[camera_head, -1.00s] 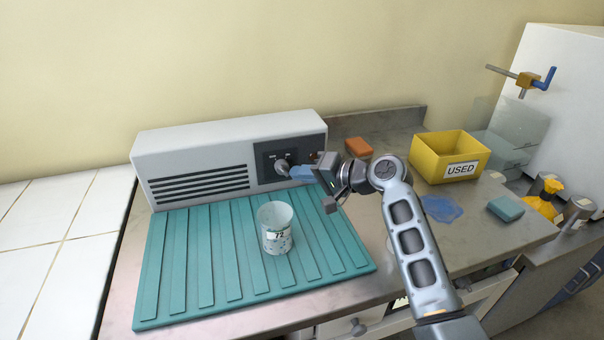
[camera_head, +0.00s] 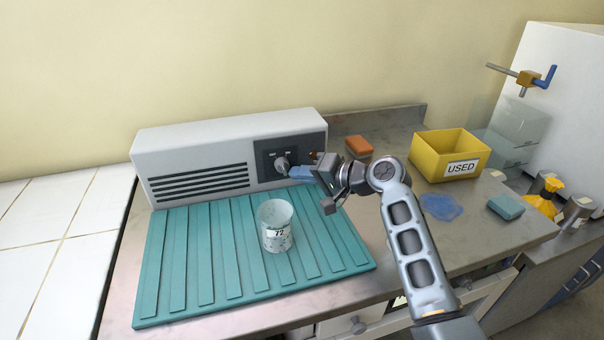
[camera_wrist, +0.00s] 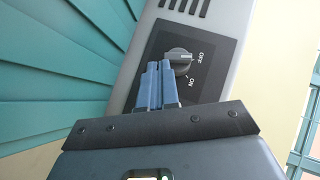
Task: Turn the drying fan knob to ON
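The drying fan (camera_head: 220,135) is a long pale grey box with side vents and a dark control panel at its right end. Its grey round knob (camera_head: 282,163) sits on that panel, and also shows in the wrist view (camera_wrist: 180,58) beside the labels OFF and ON. The knob's white mark appears to point toward OFF. My gripper (camera_head: 292,173) has blue fingers, close together with nothing seen between them. In the wrist view the fingertips (camera_wrist: 159,66) are right beside the knob, overlapping its edge; I cannot tell whether they touch it.
A teal ribbed mat (camera_head: 190,270) lies before the fan, with a beaker (camera_head: 276,235) labelled 72 on it. An orange block (camera_head: 358,147), a yellow USED bin (camera_head: 435,165), a blue puddle (camera_head: 440,207) and a teal sponge (camera_head: 505,207) are to the right.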

